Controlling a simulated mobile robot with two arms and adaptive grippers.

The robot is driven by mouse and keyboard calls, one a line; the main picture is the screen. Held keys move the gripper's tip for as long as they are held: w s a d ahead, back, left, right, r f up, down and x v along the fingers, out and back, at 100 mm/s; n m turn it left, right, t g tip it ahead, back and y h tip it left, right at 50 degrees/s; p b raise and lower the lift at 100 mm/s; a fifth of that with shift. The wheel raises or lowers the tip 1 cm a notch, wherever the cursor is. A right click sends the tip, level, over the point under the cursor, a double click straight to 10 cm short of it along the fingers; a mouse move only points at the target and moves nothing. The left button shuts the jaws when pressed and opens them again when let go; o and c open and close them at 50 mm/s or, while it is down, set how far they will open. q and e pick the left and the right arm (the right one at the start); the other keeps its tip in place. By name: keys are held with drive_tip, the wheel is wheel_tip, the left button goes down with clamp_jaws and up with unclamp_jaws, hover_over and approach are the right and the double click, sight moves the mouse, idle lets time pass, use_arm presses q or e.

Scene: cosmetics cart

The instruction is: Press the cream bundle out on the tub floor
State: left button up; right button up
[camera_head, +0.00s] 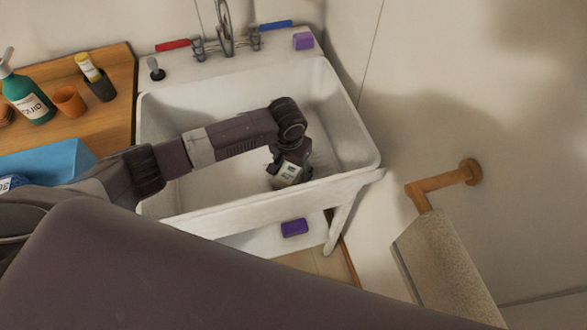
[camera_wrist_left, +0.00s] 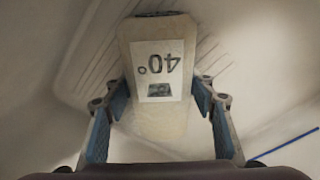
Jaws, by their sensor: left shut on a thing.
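The cream bundle (camera_wrist_left: 157,112), a pale block with a white "40°" label, is between the fingers of my left gripper (camera_wrist_left: 155,92) in the left wrist view. The gripper is shut on its sides. In the head view, the bundle (camera_head: 287,174) shows small below my left gripper (camera_head: 284,158), inside the white tub (camera_head: 230,212) near its front wall. The grooved tub floor (camera_wrist_left: 108,48) shows behind the bundle in the wrist view. I cannot tell whether the bundle touches the floor. My right gripper is not in view.
Taps with red (camera_head: 172,45) and blue (camera_head: 276,25) handles and a purple block (camera_head: 303,41) are at the tub's back. A wooden counter (camera_head: 118,62) at left holds a green bottle (camera_head: 28,98) and cups. Another purple block (camera_head: 294,228) lies below the tub. A towel (camera_head: 440,260) hangs right.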

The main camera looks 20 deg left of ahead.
use_arm(q)
drive_tip(key=shift+s+p, duration=0.1)
drive_tip(key=shift+p, duration=0.65)
idle(1.5)
drive_tip(key=shift+s+f+p, duration=0.1)
drive_tip(key=shift+f+p, duration=0.05)
drive_tip(key=shift+p, duration=0.5)
idle(1.3)
drive_tip(key=shift+p, duration=0.55)
idle(1.1)
idle(0.7)
wheel_tip(320, 180, up, 15)
drive_tip(key=p, duration=1.5)
drive_tip(key=shift+w, duration=0.2)
